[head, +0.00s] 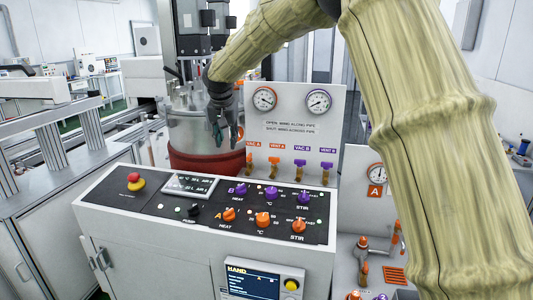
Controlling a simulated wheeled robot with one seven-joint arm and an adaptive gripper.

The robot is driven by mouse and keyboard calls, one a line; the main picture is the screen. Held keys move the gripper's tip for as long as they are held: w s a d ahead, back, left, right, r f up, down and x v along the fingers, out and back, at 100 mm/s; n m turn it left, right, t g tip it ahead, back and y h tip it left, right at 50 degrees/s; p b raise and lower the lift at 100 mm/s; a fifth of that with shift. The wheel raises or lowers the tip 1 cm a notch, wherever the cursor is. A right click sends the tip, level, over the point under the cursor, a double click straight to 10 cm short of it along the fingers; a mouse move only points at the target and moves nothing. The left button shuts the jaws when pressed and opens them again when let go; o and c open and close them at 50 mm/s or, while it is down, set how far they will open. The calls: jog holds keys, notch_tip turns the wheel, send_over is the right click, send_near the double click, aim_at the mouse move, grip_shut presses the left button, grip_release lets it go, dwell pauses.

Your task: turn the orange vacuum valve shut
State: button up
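Small valves stand in a row on the white gauge panel (290,128). The orange valve under the VAC A label (249,159) is the leftmost, on a brass-coloured body. Its handle is too small to tell whether it lies along or across the pipe. My gripper (225,138) hangs left of the panel, in front of the steel vessel, its dark fingers pointing down. The fingers look apart, with nothing visible between them. The gripper is up and to the left of the VAC A valve and appears clear of it.
The orange VENT A valve (272,166) and the purple VAC B (300,167) and VENT B (326,170) valves stand close by. The control console (180,245) with knobs and a red stop button (134,178) lies in front. A steel vessel (200,135) stands behind my gripper.

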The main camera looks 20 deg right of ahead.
jog(key=h, duration=0.1)
send_near(250, 154)
jog(key=shift+m, duration=0.4)
jog(key=p+x, duration=0.3)
jog(key=x, duration=0.6)
jog(key=shift+a, duration=0.1)
jog(key=shift+g, duration=0.3)
grip_shut()
